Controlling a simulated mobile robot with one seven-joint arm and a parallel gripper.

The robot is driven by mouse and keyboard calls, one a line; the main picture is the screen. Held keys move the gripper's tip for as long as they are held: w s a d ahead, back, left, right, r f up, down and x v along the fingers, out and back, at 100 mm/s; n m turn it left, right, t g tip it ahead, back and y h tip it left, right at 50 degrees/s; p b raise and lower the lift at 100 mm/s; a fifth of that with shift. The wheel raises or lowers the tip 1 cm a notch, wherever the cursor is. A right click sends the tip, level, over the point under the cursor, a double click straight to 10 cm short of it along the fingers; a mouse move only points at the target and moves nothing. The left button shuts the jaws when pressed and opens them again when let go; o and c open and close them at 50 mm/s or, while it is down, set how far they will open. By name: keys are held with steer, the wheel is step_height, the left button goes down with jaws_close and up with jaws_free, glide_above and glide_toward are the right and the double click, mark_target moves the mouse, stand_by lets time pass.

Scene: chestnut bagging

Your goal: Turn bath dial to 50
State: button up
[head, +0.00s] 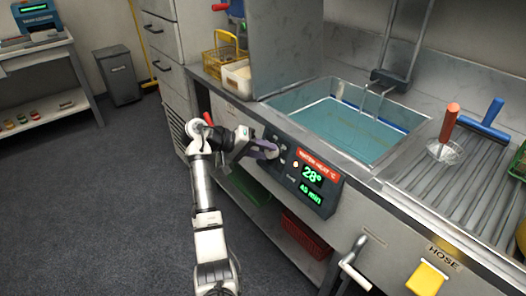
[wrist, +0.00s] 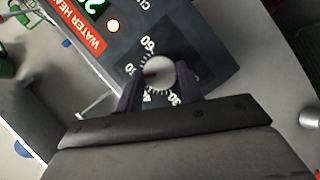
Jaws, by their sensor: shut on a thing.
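The bath dial (wrist: 160,70) is a round pale knob with a ridged edge on a dark panel (wrist: 195,40). In the wrist view, 60 shows above it and 30 below it; other figures are partly covered. A reddish mark shows at its left side. My gripper (wrist: 161,88) is shut on the dial, one dark finger on each side. In the head view my gripper (head: 265,148) reaches the panel's left part and mostly hides the dial. The red-labelled WATER HEAT display (head: 312,175) reads 28° in green, with a minutes line below.
The water-filled bath (head: 335,118) is above and behind the panel. A drainer (head: 470,165) with a red-handled skimmer (head: 449,125) and a blue-handled tool (head: 484,120) is at right. A yellow basket (head: 224,55) stands at the back left. Open floor (head: 110,190) lies left of my arm.

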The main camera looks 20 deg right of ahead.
steer(key=shift+r+m+t+y, duration=0.1)
steer(key=shift+m+t+y, duration=0.4)
steer(key=shift+m, duration=0.7)
steer(key=o, duration=1)
steer(key=v, duration=1.3)
steer(key=shift+a+r, duration=0.2)
steer(key=shift+r, duration=0.15)
